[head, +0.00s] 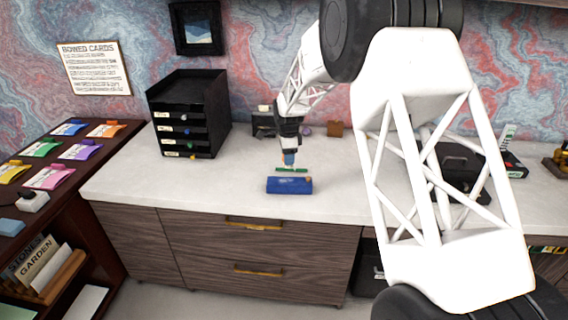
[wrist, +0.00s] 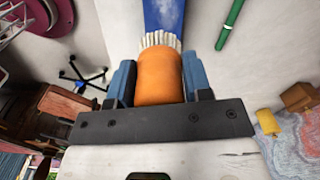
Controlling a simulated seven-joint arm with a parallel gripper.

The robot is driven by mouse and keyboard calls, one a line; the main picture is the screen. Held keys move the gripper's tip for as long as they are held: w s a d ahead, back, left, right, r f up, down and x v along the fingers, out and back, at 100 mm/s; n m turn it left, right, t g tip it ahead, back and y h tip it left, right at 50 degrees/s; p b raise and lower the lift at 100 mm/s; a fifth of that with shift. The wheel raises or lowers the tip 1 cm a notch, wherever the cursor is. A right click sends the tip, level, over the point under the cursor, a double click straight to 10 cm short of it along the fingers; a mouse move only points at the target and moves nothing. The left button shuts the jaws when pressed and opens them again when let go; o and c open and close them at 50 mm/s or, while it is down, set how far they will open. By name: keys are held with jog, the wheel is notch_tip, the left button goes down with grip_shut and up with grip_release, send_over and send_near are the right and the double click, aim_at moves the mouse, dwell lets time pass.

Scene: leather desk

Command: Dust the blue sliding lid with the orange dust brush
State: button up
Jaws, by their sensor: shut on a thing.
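My gripper (head: 289,160) is over the counter, just behind the blue box in the head view. In the wrist view its blue-padded fingers (wrist: 160,85) are shut on the orange dust brush (wrist: 159,76), one finger on each side. The brush's white bristles (wrist: 160,40) point away from the gripper, towards the blue lid (wrist: 164,14). I cannot tell whether the bristles touch it. In the head view the blue box with its lid (head: 289,186) lies flat near the counter's front edge. The brush is mostly hidden there by the gripper.
A green stick (head: 292,170) lies right behind the box; it also shows in the wrist view (wrist: 231,22). A black drawer unit (head: 186,115) stands at the back left. Small items, including a brown block (head: 335,129), stand by the wall. The counter left of the box is clear.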

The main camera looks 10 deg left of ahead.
jog(key=shift+d, duration=0.7)
jog(key=shift+f, duration=0.15)
